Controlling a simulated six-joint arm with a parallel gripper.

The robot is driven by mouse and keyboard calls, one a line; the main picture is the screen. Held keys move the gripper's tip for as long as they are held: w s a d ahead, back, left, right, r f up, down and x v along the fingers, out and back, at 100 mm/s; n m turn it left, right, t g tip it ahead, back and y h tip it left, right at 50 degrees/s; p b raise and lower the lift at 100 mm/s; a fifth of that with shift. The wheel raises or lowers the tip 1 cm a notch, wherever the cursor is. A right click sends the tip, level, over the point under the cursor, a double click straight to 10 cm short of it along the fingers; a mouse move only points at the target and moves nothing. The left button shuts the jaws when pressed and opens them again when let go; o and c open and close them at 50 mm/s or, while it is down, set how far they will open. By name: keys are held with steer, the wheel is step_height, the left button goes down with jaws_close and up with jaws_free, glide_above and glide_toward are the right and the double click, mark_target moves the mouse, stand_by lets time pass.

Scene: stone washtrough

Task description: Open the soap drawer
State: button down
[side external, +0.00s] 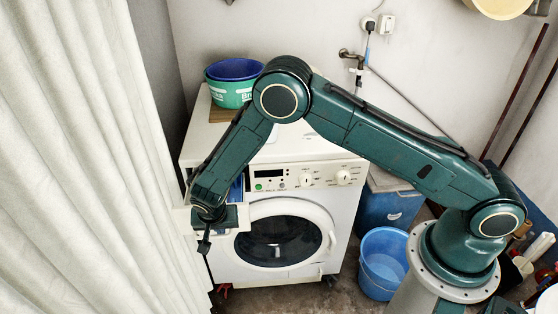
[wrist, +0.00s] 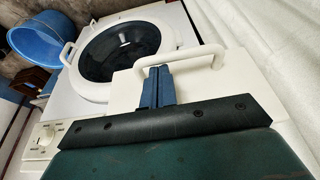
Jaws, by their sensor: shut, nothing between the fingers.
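The washing machine (side external: 335,222) is white, with its control panel along the top front. The soap drawer (side external: 243,217) is at the machine's upper left and stands out from the front, partly covered by my arm. Its white front (wrist: 240,84) and arched handle (wrist: 190,55) show in the wrist view. My gripper (side external: 204,244) is at the drawer's front. Its blue fingers (wrist: 158,82) are shut with nothing between them. They reach into the handle's loop, by the bar; whether they touch it I cannot tell. The drawer's inside is mostly hidden.
A pale curtain (side external: 75,160) hangs close on the left. The round door (side external: 279,241) is shut. Nested tubs (side external: 230,93) stand on top of the machine. A blue bucket (side external: 383,262) stands on the floor to the right.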

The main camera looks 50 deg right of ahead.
steer(key=shift+s+a, duration=1.1)
steer(key=shift+s, duration=0.05)
steer(key=shift+r, duration=0.1)
steer(key=v, duration=0.9)
steer(key=shift+r, duration=0.35)
steer(key=shift+s+a, duration=0.1)
steer(key=s+d+r+n+y, duration=0.1)
steer(key=s+d+r, duration=0.1)
steer(key=d+r, duration=0.35)
steer(key=s+d+r+n, duration=0.1)
steer(key=s+d+r, duration=0.2)
steer(key=r, duration=0.6)
steer(key=s+d+r+n+y, duration=0.1)
steer(key=s+d+r, duration=0.1)
steer(key=d+r, duration=0.35)
steer(key=s+d+r+n+t, duration=0.1)
steer(key=s+d+r+n, duration=0.1)
steer(key=s, duration=0.5)
steer(key=s+d+r+n+t, duration=0.1)
steer(key=s+d+r+n, duration=0.1)
steer(key=s, duration=0.4)
steer(key=s+d+r+n, duration=0.1)
steer(key=s+d+r, duration=0.2)
steer(key=s, duration=0.4)
steer(key=shift+s+r+n+t+y, duration=0.3)
steer(key=shift+r+n+t+y, duration=0.1)
steer(key=shift+r, duration=0.4)
